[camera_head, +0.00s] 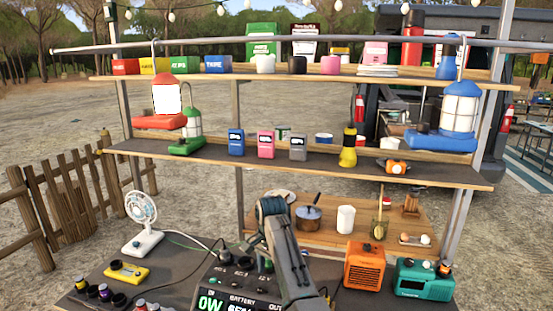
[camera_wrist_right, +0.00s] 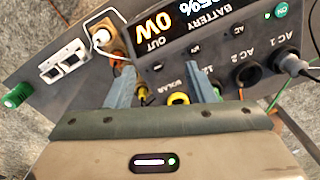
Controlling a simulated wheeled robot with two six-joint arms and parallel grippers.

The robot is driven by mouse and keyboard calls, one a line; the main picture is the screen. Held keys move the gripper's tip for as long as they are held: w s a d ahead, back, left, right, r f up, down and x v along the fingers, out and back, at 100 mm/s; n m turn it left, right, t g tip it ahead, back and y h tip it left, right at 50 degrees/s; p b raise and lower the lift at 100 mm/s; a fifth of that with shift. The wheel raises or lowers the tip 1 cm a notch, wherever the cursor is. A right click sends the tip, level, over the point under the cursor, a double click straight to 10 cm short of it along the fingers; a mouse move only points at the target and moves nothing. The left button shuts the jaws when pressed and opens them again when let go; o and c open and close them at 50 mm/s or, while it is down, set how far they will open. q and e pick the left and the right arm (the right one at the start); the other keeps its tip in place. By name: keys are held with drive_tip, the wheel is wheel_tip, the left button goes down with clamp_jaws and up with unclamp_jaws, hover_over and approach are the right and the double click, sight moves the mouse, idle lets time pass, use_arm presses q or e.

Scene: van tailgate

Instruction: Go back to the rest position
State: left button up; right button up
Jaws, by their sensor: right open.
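My right arm reaches in from the bottom middle of the head view, in front of the dark power station (camera_head: 207,272). Its fingers are hard to make out there. In the right wrist view my right gripper (camera_wrist_right: 163,85) is open, with its two blue-grey fingers apart over the power station (camera_wrist_right: 222,45). A yellow-ringed socket (camera_wrist_right: 178,99) lies between the fingers, near the right one. A yellow connector (camera_wrist_right: 141,92) is beside the left finger; I cannot tell whether they touch. The display reads 0W. My left gripper is not in view.
A white fan (camera_head: 142,222), an orange heater-like box (camera_head: 365,266) and a teal radio-like box (camera_head: 425,278) flank the power station. Shelves (camera_head: 300,163) with lanterns and boxes stand above. Cables cross the counter.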

drive_tip(key=s+d+f+n+t, duration=0.1)
drive_tip(key=s+d+f+n, duration=0.1)
drive_tip(key=s+d+f, duration=1.75)
drive_tip(key=s+d+r+n+t+h, duration=0.1)
drive_tip(key=s+d+r+n, duration=0.3)
drive_tip(key=s, duration=0.9)
drive_tip(key=s+d+r+n+t, duration=0.15)
drive_tip(key=s+d, duration=0.35)
drive_tip(key=s, duration=0.8)
drive_tip(key=d+f+g+b, duration=0.1)
drive_tip(key=d+f+b, duration=0.1)
drive_tip(key=f, duration=1.6)
drive_tip(key=d+f+g+b, duration=0.1)
drive_tip(key=f+b, duration=0.1)
drive_tip(key=f, duration=1.6)
use_arm(q)
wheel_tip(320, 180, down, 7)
drive_tip(key=b, duration=0.3)
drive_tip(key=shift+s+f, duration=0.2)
use_arm(e)
drive_tip(key=s+d+f, duration=0.1)
drive_tip(key=s+f, duration=1.7)
drive_tip(key=f, duration=0.3)
drive_tip(key=shift+s, duration=0.4)
